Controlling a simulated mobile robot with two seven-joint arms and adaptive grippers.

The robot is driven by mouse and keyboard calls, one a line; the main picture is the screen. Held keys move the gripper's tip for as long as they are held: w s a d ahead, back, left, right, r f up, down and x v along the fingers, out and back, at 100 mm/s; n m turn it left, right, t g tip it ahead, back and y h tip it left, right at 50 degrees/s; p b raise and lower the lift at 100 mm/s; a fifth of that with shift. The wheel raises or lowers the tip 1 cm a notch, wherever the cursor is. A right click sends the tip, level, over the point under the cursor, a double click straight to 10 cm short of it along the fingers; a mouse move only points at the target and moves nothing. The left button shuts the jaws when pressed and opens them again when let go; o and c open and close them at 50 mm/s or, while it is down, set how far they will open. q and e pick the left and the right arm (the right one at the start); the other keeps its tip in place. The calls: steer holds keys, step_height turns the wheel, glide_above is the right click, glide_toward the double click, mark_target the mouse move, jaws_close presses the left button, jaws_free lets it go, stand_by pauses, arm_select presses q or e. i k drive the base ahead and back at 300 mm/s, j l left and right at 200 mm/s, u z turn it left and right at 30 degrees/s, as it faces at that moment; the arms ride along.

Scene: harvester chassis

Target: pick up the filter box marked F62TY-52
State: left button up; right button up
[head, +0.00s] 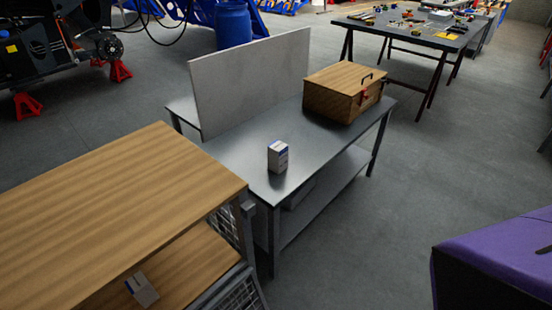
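A small white box with blue markings (278,156) stands upright on the grey metal table (240,150), near its front left corner. A second small white box with a dark label (142,289) lies on the lower wooden shelf of the bench at the bottom left. The print on both boxes is too small to read, so I cannot tell which one, if either, is marked F62TY-52. Neither of my grippers shows in the head view.
A wooden chest (343,92) with a handle sits at the table's far right. A grey upright panel (250,80) stands along its back. A wooden-topped bench (110,215) fills the lower left. A purple-topped block (505,250) is at lower right. Open floor (365,240) lies between.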

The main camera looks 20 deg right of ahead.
mark_target(277, 151)
steer(key=i+l, duration=0.1)
steer(key=l, duration=0.4)
steer(key=i+l, duration=0.1)
steer(key=l, duration=0.4)
steer(key=i+l, duration=0.15)
steer(key=l, duration=0.2)
steer(key=i+l+u, duration=0.15)
steer(key=l, duration=0.15)
steer(key=i+l, duration=0.15)
steer(key=l, duration=0.2)
steer(key=u, duration=0.05)
